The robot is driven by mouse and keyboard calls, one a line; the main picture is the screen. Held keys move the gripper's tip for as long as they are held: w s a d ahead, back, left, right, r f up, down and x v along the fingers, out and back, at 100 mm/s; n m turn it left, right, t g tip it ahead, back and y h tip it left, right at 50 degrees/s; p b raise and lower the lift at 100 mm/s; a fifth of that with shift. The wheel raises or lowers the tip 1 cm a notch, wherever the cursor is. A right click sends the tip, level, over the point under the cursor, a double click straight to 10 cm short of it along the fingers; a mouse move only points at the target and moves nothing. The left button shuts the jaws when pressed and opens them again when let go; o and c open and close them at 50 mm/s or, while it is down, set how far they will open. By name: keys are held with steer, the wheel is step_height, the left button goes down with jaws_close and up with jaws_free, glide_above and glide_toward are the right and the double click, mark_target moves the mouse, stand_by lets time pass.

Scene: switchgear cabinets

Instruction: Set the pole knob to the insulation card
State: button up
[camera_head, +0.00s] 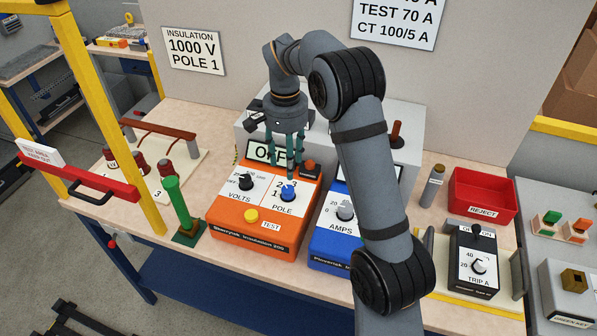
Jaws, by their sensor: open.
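The insulation card (195,52) on the back panel reads "INSULATION 1000 V POLE 1". The orange insulation tester (224,228) stands on the bench with a black VOLTS knob (246,182), a blue POLE knob (288,192) and a yellow TEST button (251,215). A "1" and a "3" show by the pole knob; its exact setting is too small to tell. My gripper (287,165) points down with teal fingers open and empty, just above and behind the pole knob. It hides part of the tester's display (262,152), which seems to read OFF.
A blue tester (327,250) with an AMPS knob stands right of the orange one, partly behind my arm. A green post (180,205) stands to the left. A red REJECT bin (483,195) and a TRIP A unit (474,262) are at the right.

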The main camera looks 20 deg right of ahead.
mark_target(288, 189)
step_height(288, 189, down, 10)
steer(key=shift+f+p, duration=0.15)
steer(key=shift+p, duration=0.85)
steer(key=shift+c, duration=1)
steer(key=c, duration=0.9)
